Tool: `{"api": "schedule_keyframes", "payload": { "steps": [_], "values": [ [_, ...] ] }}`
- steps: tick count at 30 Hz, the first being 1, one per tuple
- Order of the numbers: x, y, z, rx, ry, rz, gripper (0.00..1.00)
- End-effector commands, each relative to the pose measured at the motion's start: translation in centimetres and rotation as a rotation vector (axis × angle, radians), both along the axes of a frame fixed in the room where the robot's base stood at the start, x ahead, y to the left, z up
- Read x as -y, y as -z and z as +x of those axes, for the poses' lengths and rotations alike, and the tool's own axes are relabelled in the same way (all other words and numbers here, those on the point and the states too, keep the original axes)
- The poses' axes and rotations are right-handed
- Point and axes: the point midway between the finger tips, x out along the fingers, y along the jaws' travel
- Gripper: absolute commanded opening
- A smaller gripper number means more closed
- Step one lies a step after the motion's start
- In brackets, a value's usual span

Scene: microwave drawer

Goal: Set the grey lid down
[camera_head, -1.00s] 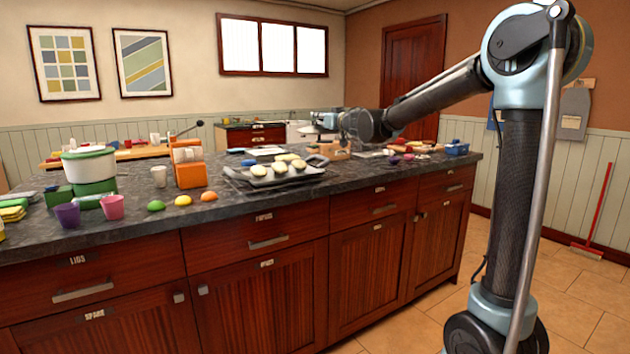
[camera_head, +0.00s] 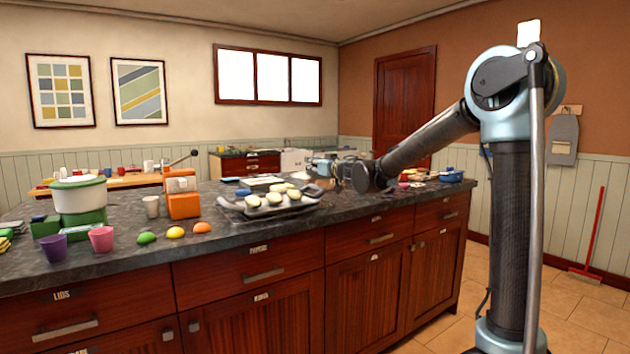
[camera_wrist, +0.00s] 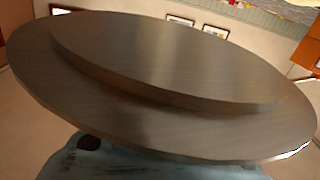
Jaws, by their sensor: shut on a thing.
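The grey lid (camera_wrist: 165,85) is a wide, round, stepped disc that fills most of the wrist view, tilted in that picture. My gripper (camera_head: 322,168) is over the far right part of the dark counter (camera_head: 225,262) in the head view, small and partly behind my arm. It is shut on the lid. The fingertips and the grip point are hidden behind the lid in the wrist view. In the head view I cannot make out the lid clearly, nor tell whether it touches the counter.
A grey tray with pale rounds (camera_head: 228,204) lies left of my gripper. A blue container (camera_head: 451,176) and small items are at the right end.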

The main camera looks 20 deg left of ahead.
Motion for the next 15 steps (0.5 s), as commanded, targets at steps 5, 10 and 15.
{"api": "schedule_keyframes", "payload": {
  "steps": [5,10,15],
  "values": [
    [0.0,2.0,0.0,0.000,0.000,0.000,0.00],
    [0.0,3.9,0.0,0.000,0.001,0.000,0.00],
    [0.1,4.2,0.0,0.000,0.001,0.000,0.00]
  ]
}}
